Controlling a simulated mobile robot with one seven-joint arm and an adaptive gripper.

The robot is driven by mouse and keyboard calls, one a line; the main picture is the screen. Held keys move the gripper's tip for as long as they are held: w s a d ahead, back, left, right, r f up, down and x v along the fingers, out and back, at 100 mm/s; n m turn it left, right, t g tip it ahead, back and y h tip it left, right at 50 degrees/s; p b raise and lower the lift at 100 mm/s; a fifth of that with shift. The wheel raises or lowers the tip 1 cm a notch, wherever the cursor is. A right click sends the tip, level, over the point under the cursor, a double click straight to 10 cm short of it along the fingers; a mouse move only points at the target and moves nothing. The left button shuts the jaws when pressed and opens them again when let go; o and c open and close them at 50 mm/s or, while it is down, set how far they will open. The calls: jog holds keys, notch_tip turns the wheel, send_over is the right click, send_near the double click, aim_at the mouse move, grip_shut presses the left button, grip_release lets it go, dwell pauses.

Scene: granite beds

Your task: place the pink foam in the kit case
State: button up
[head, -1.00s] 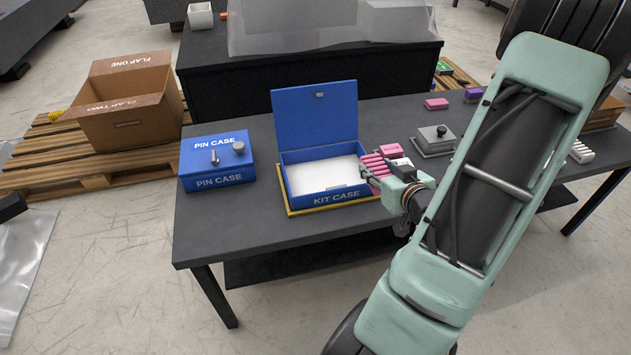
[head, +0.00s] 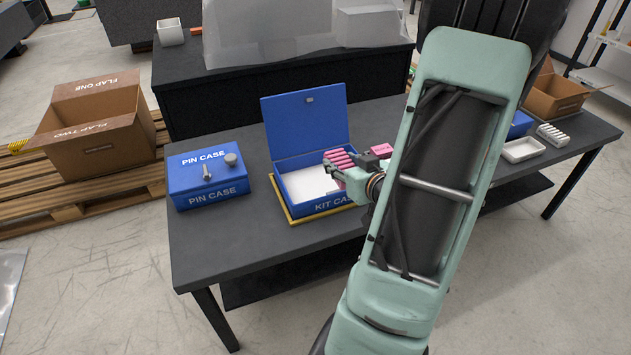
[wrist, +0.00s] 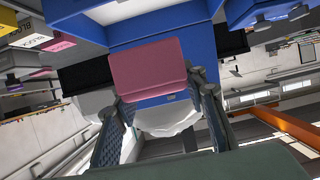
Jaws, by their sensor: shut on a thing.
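The blue kit case (head: 306,208) stands open on the dark table, its lid (head: 306,124) upright at the back and a white floor inside. My gripper (head: 349,166) is shut on the ridged pink foam (head: 337,159) and holds it over the right part of the case. In the wrist view the pink foam (wrist: 150,70) sits between the two fingers of my gripper (wrist: 157,86), with the blue lid (wrist: 168,98) behind it. The foam looks clear of the case floor. My arm hides the case's right side.
A closed blue pin case (head: 208,190) stands to the left. Another pink block (head: 382,149) shows just behind my gripper. A white tray (head: 523,150) and a white slotted block (head: 553,135) lie at the right. The table's front left is bare.

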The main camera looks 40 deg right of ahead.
aim_at(328, 195)
jog(key=w+f+b, duration=0.1)
jog(key=w+f, duration=0.2)
jog(key=w, duration=0.1)
jog(key=w+f+b, duration=0.1)
jog(key=w+f, duration=0.1)
jog(key=w, duration=0.2)
jog(key=w+f+b, duration=0.2)
jog(key=w+f, duration=0.1)
jog(key=w, duration=0.1)
jog(key=shift+a+f, duration=0.1)
jog(key=shift+f, duration=0.25)
jog(key=shift+w+f+b, duration=0.15)
jog(key=shift+f+b, duration=0.3)
jog(key=shift+f, duration=0.5)
jog(key=shift+w+f+b, duration=0.1)
jog(key=shift+f+b, duration=0.35)
jog(key=shift+f, duration=0.45)
jog(key=shift+f, duration=0.2)
jog(key=o, duration=0.8)
jog(key=shift+r, duration=0.15)
jog(key=shift+r, duration=0.2)
jog(key=p+v, duration=0.2)
jog(key=v, duration=1)
jog(key=shift+f+p, duration=0.1)
jog(key=shift+p, duration=0.2)
